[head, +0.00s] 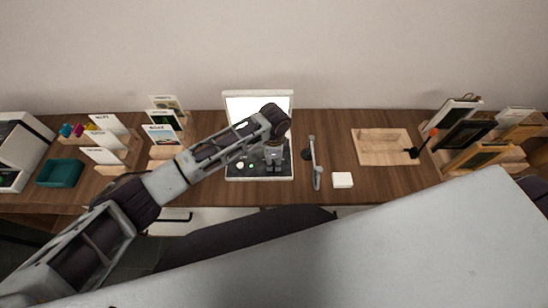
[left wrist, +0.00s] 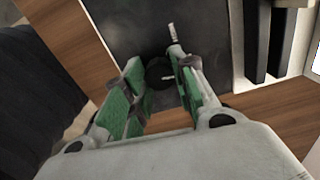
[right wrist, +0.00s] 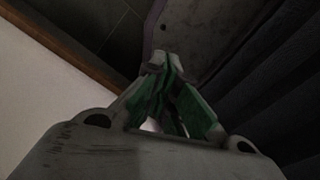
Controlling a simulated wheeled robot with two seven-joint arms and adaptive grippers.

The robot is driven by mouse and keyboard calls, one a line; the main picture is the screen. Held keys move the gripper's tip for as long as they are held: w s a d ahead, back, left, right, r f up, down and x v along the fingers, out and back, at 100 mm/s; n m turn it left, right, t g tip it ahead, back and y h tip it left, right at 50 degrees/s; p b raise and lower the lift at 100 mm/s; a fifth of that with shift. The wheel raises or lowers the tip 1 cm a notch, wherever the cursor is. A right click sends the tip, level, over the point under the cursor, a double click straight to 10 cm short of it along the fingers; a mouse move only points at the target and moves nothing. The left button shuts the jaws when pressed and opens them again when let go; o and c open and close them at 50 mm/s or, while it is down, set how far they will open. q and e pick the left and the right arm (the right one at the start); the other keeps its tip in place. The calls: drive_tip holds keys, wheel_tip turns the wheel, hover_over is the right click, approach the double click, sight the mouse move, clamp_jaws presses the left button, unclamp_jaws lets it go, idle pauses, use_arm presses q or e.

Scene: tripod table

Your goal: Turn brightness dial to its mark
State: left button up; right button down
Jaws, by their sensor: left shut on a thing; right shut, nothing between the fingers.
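The brightness dial is a round black knob (left wrist: 156,72) with a pale pointer line, on a dark panel (left wrist: 130,22). In the left wrist view it sits between the green-padded fingers of my left gripper (left wrist: 155,64), which is shut on it. In the head view my left gripper (head: 273,168) reaches down onto the right part of the dark panel (head: 238,172), below a lit white screen (head: 245,106), and hides the dial. I cannot make out the dial's mark. My right gripper (right wrist: 160,62) is shut and empty, away from the panel.
A small metal lever (left wrist: 173,33) stands just beyond the dial. A grey lamp-like arm (head: 316,170) and a white block (head: 342,180) are right of the panel. A wooden tray (head: 382,159) lies farther right. A teal bin (head: 60,173) and card stands are left.

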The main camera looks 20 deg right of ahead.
sight(274, 163)
use_arm(q)
drive_tip(key=shift+r+n+p, duration=0.1)
drive_tip(key=shift+n+p, duration=0.75)
drive_tip(key=shift+n, duration=0.05)
use_arm(e)
drive_tip(key=shift+w+d+r, duration=0.2)
drive_tip(key=shift+d+r, duration=0.7)
drive_tip(key=shift+r, duration=0.15)
drive_tip(key=shift+a, duration=0.2)
use_arm(q)
drive_tip(key=o, duration=1.1)
drive_tip(key=shift+c, duration=0.2)
wheel_tip(274, 163, up, 12)
use_arm(e)
drive_tip(key=shift+a, duration=0.1)
use_arm(q)
drive_tip(key=shift+s, duration=0.1)
